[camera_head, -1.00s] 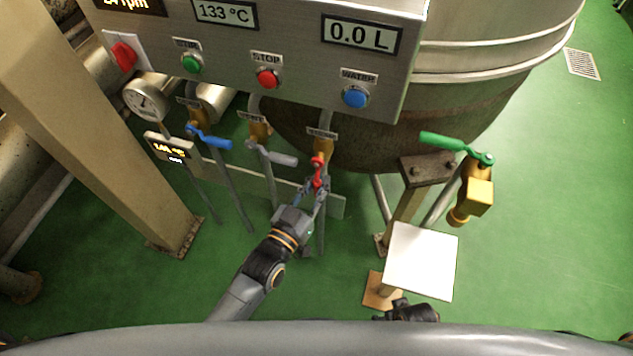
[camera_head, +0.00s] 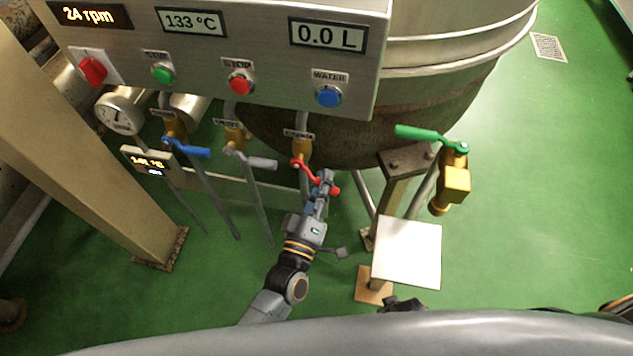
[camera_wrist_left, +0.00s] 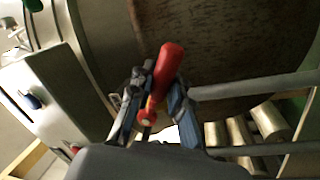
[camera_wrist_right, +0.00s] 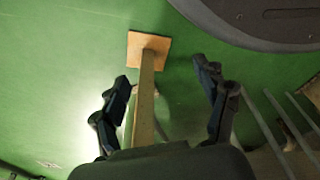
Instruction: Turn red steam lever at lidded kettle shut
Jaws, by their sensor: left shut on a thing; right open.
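The red steam lever (camera_head: 300,164) sits on a brass valve under the control panel, in front of the kettle (camera_head: 440,75). It slants down to the right, across its pipe. My left gripper (camera_head: 325,190) is shut on the red lever, near its outer end. In the left wrist view the red handle (camera_wrist_left: 171,58) stands between the two fingers of the left gripper (camera_wrist_left: 158,102). My right gripper (camera_wrist_right: 165,80) is open and empty in its wrist view, above the green floor. The kettle's lid is out of view.
A blue lever (camera_head: 190,148) and a grey lever (camera_head: 255,160) are on valves to the left. A green lever (camera_head: 425,137) is at the right, above a white square plate (camera_head: 407,252) on a post. A beige column (camera_head: 80,150) stands at the left.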

